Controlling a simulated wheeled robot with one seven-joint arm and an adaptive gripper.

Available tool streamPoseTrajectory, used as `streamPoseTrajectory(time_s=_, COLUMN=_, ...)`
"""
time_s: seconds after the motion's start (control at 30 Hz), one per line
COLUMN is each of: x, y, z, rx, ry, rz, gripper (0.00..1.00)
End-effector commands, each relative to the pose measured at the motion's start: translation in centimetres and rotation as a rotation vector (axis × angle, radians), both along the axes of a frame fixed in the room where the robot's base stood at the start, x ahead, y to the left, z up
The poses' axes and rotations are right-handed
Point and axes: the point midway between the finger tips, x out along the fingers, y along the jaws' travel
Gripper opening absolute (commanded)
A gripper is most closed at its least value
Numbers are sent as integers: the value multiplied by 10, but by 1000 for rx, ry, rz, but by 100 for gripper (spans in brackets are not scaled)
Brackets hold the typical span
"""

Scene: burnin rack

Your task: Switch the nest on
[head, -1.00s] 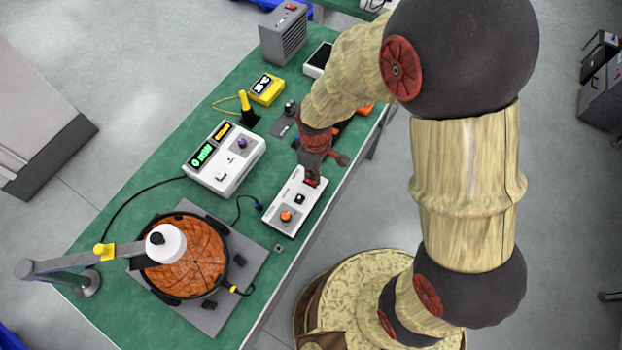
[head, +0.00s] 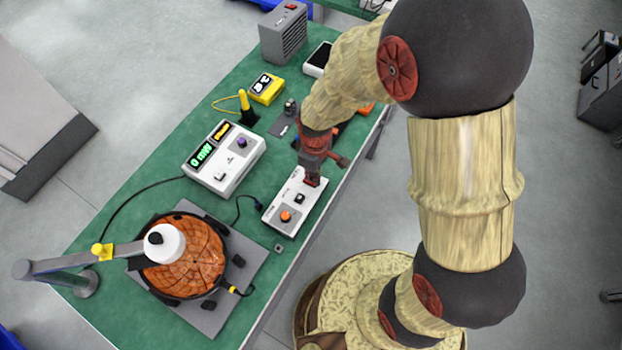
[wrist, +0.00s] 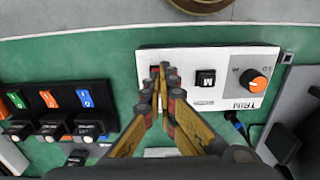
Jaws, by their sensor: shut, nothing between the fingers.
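A white control box (head: 284,218) lies near the table's right edge, with an orange knob (head: 286,215) and a black square button (head: 299,198).
A white instrument (head: 222,160) with green and amber displays stands left of the box. A round orange-brown pad (head: 205,275) sits on a grey plate below it, under a lamp-like arm. Coloured switches (wrist: 50,122) stand beside the box in the wrist view.

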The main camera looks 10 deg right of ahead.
Motion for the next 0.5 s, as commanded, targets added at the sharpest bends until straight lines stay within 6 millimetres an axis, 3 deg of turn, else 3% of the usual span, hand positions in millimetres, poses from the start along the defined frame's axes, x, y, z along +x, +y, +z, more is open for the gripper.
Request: streamPoseTrajectory(time_s=0.5, x=0, y=0, z=-8, rx=0, ry=0, rz=0, gripper=0)
